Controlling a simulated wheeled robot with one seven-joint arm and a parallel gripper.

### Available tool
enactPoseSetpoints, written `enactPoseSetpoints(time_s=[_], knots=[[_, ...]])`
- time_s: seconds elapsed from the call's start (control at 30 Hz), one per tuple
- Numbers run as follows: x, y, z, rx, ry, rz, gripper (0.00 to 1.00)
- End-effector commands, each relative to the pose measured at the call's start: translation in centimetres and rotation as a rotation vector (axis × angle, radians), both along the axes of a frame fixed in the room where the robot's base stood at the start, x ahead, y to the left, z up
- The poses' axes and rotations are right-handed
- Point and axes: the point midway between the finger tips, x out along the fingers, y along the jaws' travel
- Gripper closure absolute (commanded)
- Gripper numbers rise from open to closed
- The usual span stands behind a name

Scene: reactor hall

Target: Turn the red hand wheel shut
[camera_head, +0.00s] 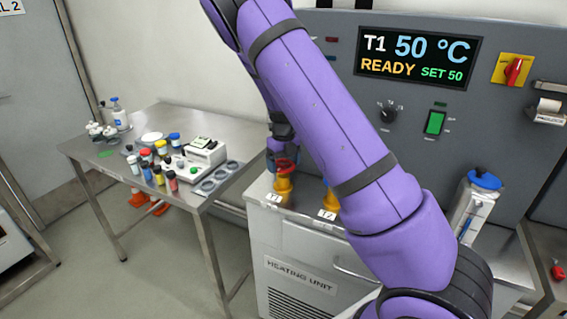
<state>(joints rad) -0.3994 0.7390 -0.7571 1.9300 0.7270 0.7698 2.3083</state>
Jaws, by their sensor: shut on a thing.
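The red hand wheel (286,167) sits on a yellow valve body (283,188) at the left end of the heating unit's top. My gripper (283,158) comes down over the wheel from above and is shut on it. The jaws are small and dark here, and the purple arm stands close beside them, so the exact grip is partly hidden. A second yellow valve (329,201) stands to the right, mostly hidden behind my arm.
The heating unit (300,272) has a panel display (418,57) reading T1 50 °C, READY, SET 50. A blue-capped vessel (472,208) stands right of my arm. A steel table (115,185) with bottles and a small instrument (195,160) is at left.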

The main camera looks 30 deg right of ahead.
Motion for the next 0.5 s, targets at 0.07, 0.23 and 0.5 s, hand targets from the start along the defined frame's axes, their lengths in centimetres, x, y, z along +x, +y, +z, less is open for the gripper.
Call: enactPoseSetpoints(time_s=[0.07,0.23,0.5], knots=[[0.10,-0.01,0.08,0.000,-0.003,-0.001,0.39],[0.10,0.00,0.08,-0.001,-0.003,0.000,0.39],[0.05,-0.01,0.04,0.000,-0.002,0.000,0.00]])
